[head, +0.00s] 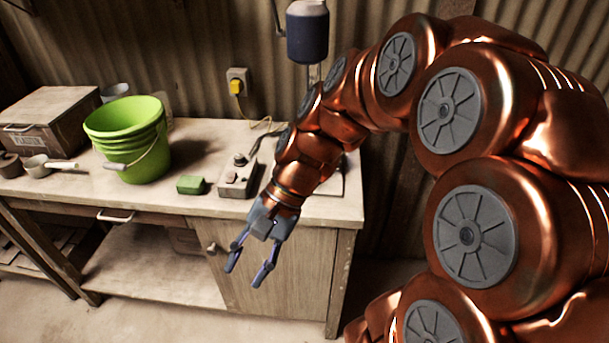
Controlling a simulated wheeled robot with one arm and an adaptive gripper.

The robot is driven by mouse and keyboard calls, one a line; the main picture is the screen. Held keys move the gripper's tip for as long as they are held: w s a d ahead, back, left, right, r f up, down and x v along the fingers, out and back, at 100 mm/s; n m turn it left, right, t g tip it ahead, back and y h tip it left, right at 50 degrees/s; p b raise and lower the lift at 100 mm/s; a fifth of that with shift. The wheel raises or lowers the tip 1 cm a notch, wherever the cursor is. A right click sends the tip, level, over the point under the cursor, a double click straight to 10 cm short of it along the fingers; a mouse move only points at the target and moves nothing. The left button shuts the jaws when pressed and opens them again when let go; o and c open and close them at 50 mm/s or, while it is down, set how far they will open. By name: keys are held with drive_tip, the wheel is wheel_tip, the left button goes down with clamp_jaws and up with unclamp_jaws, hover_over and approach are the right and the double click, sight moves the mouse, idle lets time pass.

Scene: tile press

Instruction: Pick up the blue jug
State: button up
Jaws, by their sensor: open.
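A small grey-blue vessel (115,91) stands on the workbench at the back left. It is partly hidden behind the green bucket, so I cannot tell for sure that it is the blue jug. My gripper (245,277) is open and empty. It points down in front of the cabinet door, below the bench top, to the right of and well apart from the vessel.
The big green bucket (131,152) stands at the bench's left.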

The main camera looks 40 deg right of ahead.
drive_tip(key=w+d+f+m+t+y+b, duration=0.4)
drive_tip(key=w+d+m+b, duration=0.2)
drive_tip(key=w, duration=0.3)
drive_tip(key=w+d+m+t+b, duration=0.1)
drive_tip(key=d+m+t+b, duration=0.1)
drive_tip(key=d, duration=0.3)
drive_tip(key=w+d+f+m+t+b, duration=0.1)
drive_tip(key=w+d+m+t+b, duration=0.1)
drive_tip(key=d+m+t, duration=0.1)
drive_tip(key=w+d+f+m+t+b, duration=0.1)
drive_tip(key=w+d+m+t+b, duration=0.1)
drive_tip(key=d, duration=0.5)
drive_tip(key=shift+w+d+f+m+y+b, duration=0.15)
drive_tip(key=shift+f+m+y+b, duration=0.15)
drive_tip(key=shift+m+b, duration=0.45)
drive_tip(key=d+m+t, duration=0.1)
drive_tip(key=d, duration=0.2)
drive_tip(key=d+m+t+h+b, duration=0.1)
drive_tip(key=d, duration=0.1)
drive_tip(key=d+m+t, duration=0.2)
drive_tip(key=d, duration=0.1)
drive_tip(key=shift+d+f+b, duration=0.3)
drive_tip(key=shift+b, duration=0.1)
drive_tip(key=shift+b+x, duration=0.5)
drive_tip(key=shift+x, duration=3.2)
drive_tip(key=shift+w+d, duration=0.15)
clamp_jaws()
